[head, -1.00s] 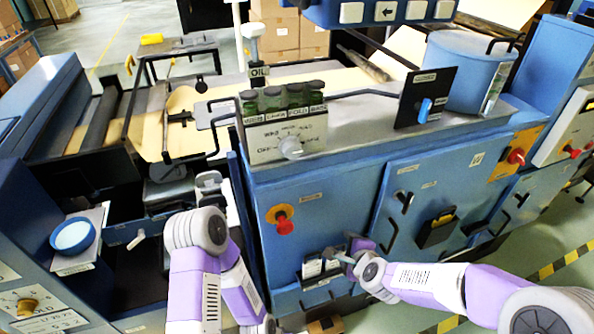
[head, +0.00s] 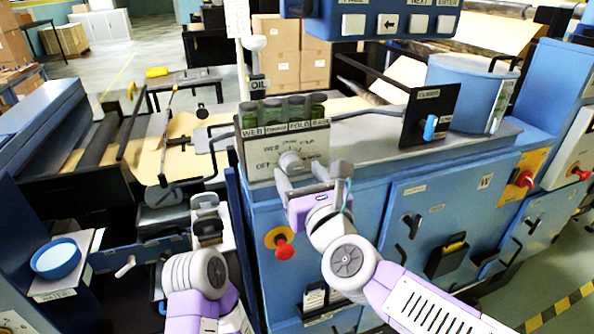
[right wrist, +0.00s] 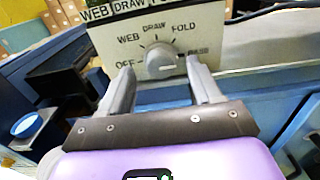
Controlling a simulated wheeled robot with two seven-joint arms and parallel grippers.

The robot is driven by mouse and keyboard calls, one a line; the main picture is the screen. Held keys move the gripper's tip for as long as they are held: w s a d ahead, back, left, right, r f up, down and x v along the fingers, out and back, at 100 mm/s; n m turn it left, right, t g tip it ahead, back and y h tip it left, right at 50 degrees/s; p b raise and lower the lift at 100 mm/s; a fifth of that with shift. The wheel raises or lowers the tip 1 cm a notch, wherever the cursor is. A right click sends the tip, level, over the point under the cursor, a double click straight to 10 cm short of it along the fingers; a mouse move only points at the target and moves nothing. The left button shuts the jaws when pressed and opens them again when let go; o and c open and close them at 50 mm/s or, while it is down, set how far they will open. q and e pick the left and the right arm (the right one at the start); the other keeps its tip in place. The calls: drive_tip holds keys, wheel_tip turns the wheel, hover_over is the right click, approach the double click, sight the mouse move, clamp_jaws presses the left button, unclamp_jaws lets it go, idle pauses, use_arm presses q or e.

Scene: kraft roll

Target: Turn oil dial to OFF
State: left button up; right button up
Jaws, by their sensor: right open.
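The oil dial (head: 291,162) is a round grey knob on a pale panel (head: 262,163) under the OIL sign. In the right wrist view the dial (right wrist: 160,65) is ringed by the words OFF, WEB, DRAW, FOLD and BASE. OFF is at its left. Its mark seems to point right, towards BASE, but is small. My right gripper (head: 312,175) is open in front of the panel. In the right wrist view its fingertips (right wrist: 160,70) flank the dial left and right; I cannot tell whether they touch it. My left arm shows at lower left; its gripper is out of view.
Several green-capped jars (head: 290,108) stand behind the panel's top edge. A red knob (head: 283,248) sticks out of the blue cabinet below. A black plate with a blue handle (head: 430,127) stands to the right. A blue bowl (head: 55,258) is at far left.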

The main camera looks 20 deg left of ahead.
sight(292, 165)
drive_tip(key=shift+x, duration=1.1)
drive_tip(key=c, duration=1)
drive_tip(key=shift+c, duration=0.2)
